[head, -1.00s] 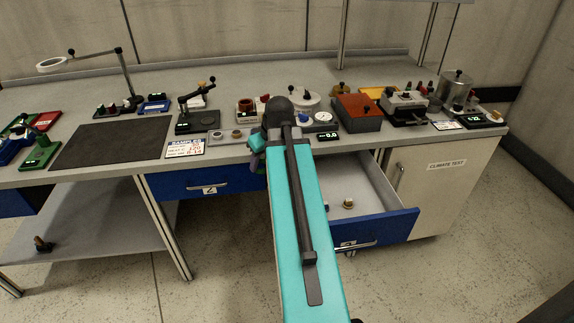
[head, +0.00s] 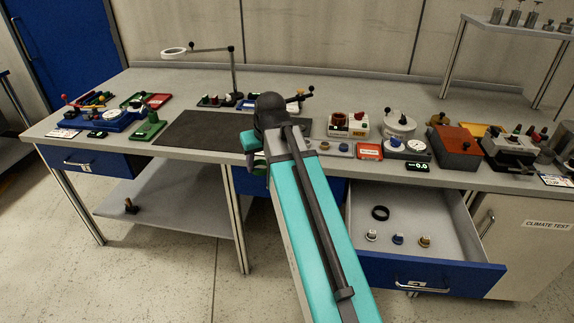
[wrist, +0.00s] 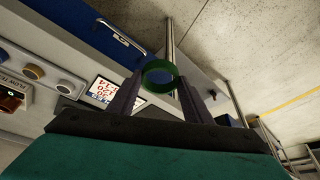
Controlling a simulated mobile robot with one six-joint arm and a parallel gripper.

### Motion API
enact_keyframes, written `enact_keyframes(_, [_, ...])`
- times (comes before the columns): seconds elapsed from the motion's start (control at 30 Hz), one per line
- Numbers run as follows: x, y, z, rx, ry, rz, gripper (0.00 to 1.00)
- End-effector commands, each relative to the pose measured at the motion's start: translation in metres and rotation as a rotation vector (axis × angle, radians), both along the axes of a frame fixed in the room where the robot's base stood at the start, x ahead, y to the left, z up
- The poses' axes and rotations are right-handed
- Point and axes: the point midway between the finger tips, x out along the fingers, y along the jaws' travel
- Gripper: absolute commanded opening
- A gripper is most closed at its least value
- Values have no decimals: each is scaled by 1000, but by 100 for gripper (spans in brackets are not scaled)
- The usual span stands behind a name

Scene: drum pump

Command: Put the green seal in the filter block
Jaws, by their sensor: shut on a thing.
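The green seal (wrist: 159,88) is a ring held between the two fingertips of my gripper (wrist: 158,82) in the wrist view, apart from the bench. In the head view my gripper (head: 258,163) is at the bench's front edge, mostly hidden by my arm, just right of the dark mat. No part is clearly labelled as the filter block. A cream block with a red-brown round top (head: 347,124) stands on the bench right of my arm and may be it.
An open drawer (head: 468,232) juts out right of my arm, holding a black ring (head: 380,213) and several small knobs. The dark mat (head: 205,132) is bare. A green stand (head: 148,130) and blue fixture (head: 100,118) are at left. A red box (head: 455,147) stands at right.

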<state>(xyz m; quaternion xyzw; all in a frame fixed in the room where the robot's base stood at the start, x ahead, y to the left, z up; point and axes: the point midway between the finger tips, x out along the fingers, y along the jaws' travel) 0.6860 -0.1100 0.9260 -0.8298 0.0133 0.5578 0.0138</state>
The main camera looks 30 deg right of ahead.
Motion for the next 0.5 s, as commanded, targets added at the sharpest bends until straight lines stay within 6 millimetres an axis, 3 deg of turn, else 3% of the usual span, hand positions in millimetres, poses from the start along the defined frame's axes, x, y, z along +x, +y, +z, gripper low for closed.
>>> enact_keyframes(0.1, [9, 36, 9, 0, -1, 18, 24])
enact_keyframes(0.3, [16, 83, 20, -1, -1, 34, 24])
enact_keyframes(0.5, [18, 107, 26, 0, 0, 41, 24])
